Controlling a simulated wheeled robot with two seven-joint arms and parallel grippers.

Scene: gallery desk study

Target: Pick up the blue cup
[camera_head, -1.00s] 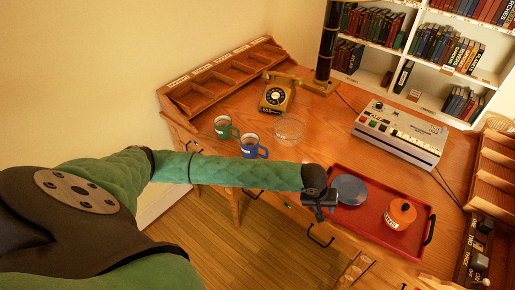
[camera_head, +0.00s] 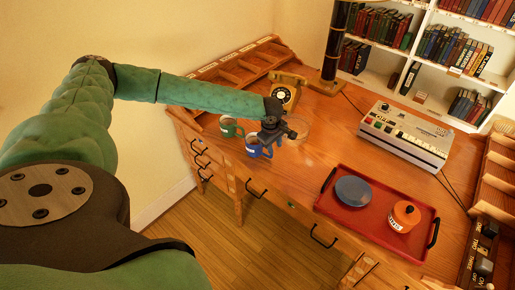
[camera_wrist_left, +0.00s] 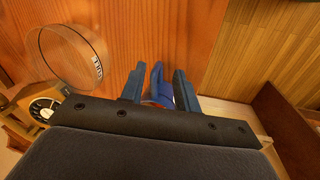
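The blue cup (camera_head: 254,148) stands upright on the wooden desk, its upper part partly behind my left gripper (camera_head: 279,138). My left gripper is over the cup's right side, pointing down. In the left wrist view the two fingers (camera_wrist_left: 158,88) are apart, with a blue part of the cup (camera_wrist_left: 158,82) between them. A gap shows beside the left finger; whether the right finger touches the cup I cannot tell. Most of the cup is hidden there by the gripper body. My right gripper is in neither view.
A green cup (camera_head: 229,128) stands just left of the blue one. A clear glass bowl (camera_wrist_left: 72,58) is close beside the gripper, with a telephone (camera_head: 284,95) behind. A red tray (camera_head: 335,208) holds a blue dish (camera_head: 353,191) and an orange pot (camera_head: 404,216).

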